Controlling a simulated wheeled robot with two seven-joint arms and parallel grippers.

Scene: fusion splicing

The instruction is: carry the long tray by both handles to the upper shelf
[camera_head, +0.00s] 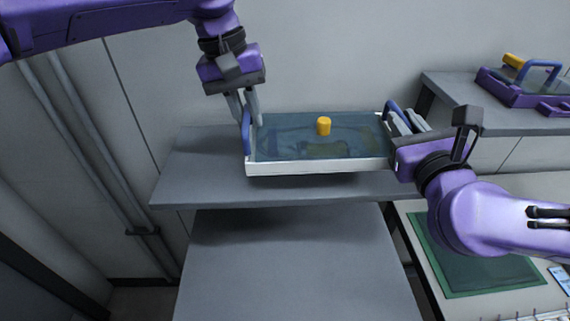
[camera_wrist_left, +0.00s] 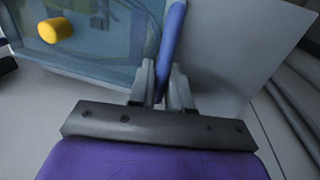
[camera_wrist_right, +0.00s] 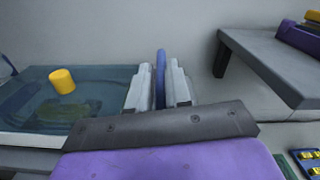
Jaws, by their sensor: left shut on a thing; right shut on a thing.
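The long tray (camera_head: 315,167) is white-rimmed with a dark teal inside and a blue handle at each end. A yellow cylinder (camera_head: 323,126) stands in it. The tray is over the upper shelf (camera_head: 190,170); whether it touches the shelf I cannot tell. My left gripper (camera_head: 250,115) is shut on the left blue handle (camera_wrist_left: 172,40), seen between its fingers in the left wrist view. My right gripper (camera_head: 397,121) is shut on the right blue handle (camera_wrist_right: 160,75), seen between its fingers in the right wrist view.
A lower grey shelf (camera_head: 290,265) extends below and in front. At the right, another grey shelf (camera_head: 450,90) holds a purple tray (camera_head: 510,92) with a blue handle. A green mat (camera_head: 470,265) lies on a table at the lower right. Bare upper shelf shows left of the tray.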

